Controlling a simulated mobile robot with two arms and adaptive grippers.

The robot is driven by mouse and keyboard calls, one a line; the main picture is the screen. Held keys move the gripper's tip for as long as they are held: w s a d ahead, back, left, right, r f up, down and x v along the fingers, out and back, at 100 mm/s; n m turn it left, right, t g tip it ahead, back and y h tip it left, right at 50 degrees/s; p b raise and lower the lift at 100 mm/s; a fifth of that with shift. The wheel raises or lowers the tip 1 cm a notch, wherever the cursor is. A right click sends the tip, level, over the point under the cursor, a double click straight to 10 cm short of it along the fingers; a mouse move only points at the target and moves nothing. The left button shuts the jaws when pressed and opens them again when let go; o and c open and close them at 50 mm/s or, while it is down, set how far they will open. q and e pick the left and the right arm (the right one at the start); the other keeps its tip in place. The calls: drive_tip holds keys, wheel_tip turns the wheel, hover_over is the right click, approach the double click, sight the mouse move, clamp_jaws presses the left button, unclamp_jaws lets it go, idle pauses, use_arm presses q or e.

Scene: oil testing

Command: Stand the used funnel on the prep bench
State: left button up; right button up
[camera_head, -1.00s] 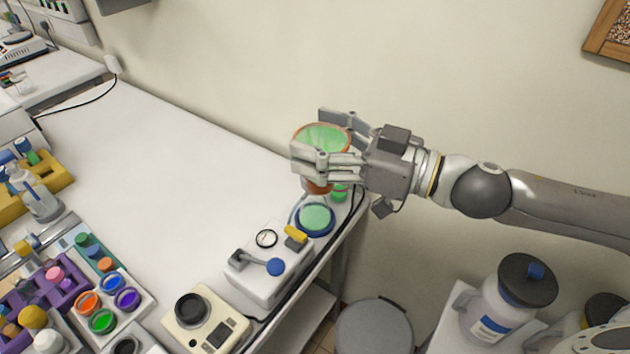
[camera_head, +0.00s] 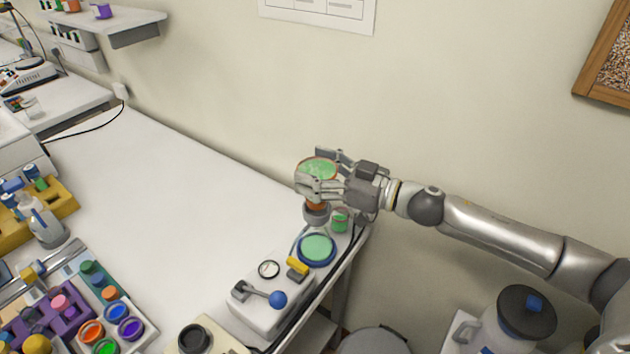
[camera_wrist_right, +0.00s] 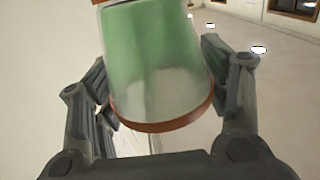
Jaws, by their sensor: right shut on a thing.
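The used funnel (camera_head: 319,167) is a cup with green inside, an orange-brown rim and an orange lower part. It is at the far right corner of the white prep bench (camera_head: 190,200). It looks upright, just above or on a small grey round piece (camera_head: 316,217); I cannot tell whether they touch. My right gripper (camera_head: 322,182) reaches in from the right and is shut around the funnel. In the right wrist view, the translucent funnel wall (camera_wrist_right: 158,70) with green behind it is between the two fingers. My left gripper is not in view.
A small green container (camera_head: 340,220) stands right beside the grey piece. Nearer are a blue-rimmed green dish (camera_head: 317,249) and a white device with a blue knob (camera_head: 262,298). The bench's middle is clear. Coloured pots and racks (camera_head: 60,310) fill the left front.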

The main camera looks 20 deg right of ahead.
drive_tip(key=shift+w+d+f, duration=0.1)
drive_tip(key=shift+w+f, duration=0.25)
drive_tip(key=f, duration=0.1)
drive_tip(key=f+p, duration=0.1)
drive_tip(key=shift+w+f, duration=0.3)
drive_tip(key=shift+w, duration=0.05)
drive_tip(key=shift+f+p, duration=0.3)
drive_tip(key=shift+f, duration=0.1)
drive_tip(key=o, duration=1)
drive_tip(key=shift+f, duration=0.15)
